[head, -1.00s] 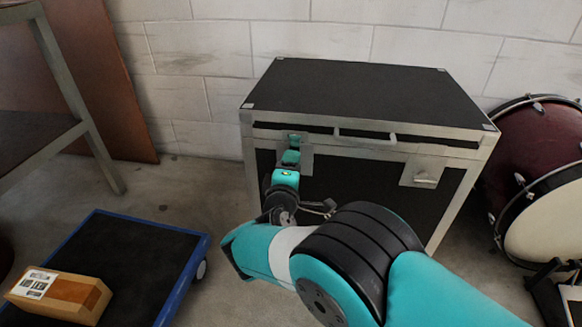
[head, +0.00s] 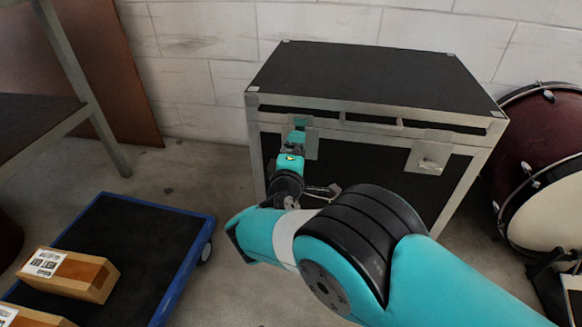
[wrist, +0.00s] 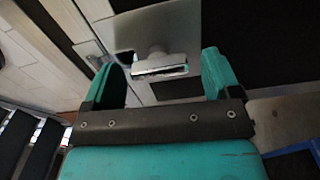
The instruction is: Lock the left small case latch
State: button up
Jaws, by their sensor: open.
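The black case (head: 375,78) with silver edges stands against the wall, its lid down. Its left latch plate (head: 312,145) is on the front near the left corner, mostly hidden behind my gripper (head: 299,128). In the wrist view the latch (wrist: 158,62) is a pale metal piece on a grey plate. It lies between the two teal fingers of my gripper (wrist: 163,78), with a gap on each side. The fingers are open and hold nothing. Whether the latch is locked I cannot tell. The right latch (head: 432,160) shows clear of the arm.
A blue-edged trolley (head: 125,240) with cardboard boxes (head: 70,273) is at the lower left. A shelf frame (head: 85,90) stands further left. A red drum (head: 545,135) is right of the case. Bare floor lies between trolley and case.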

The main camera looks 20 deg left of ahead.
jog(key=b+v, duration=1)
jog(key=v, duration=0.7)
